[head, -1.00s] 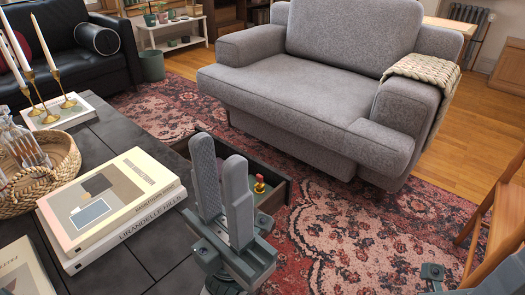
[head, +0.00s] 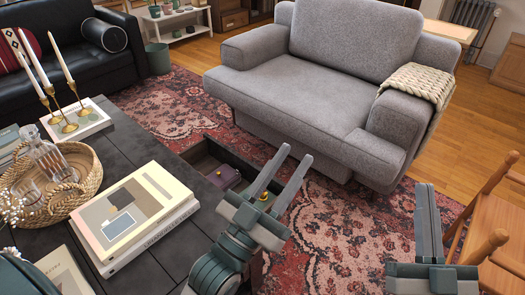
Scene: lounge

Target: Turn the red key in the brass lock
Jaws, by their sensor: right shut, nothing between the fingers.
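My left gripper (head: 294,152) is open, its two grey fingers spread apart and pointing up and away over the right end of the open drawer. A small brass piece (head: 264,196), likely part of the brass lock, shows between the fingers low down. I cannot tell whether it touches them. The red key cannot be made out; the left gripper covers that part of the drawer. My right gripper (head: 425,186) is shut and empty, upright over the rug at the right, well apart from the drawer.
The open drawer (head: 190,154) of the dark coffee table (head: 128,140) holds a dark purple box (head: 223,176). Books (head: 140,218), a wicker tray (head: 82,199) and candlesticks (head: 68,125) crowd the tabletop. A grey armchair (head: 300,95) stands behind, a wooden chair (head: 490,225) at right.

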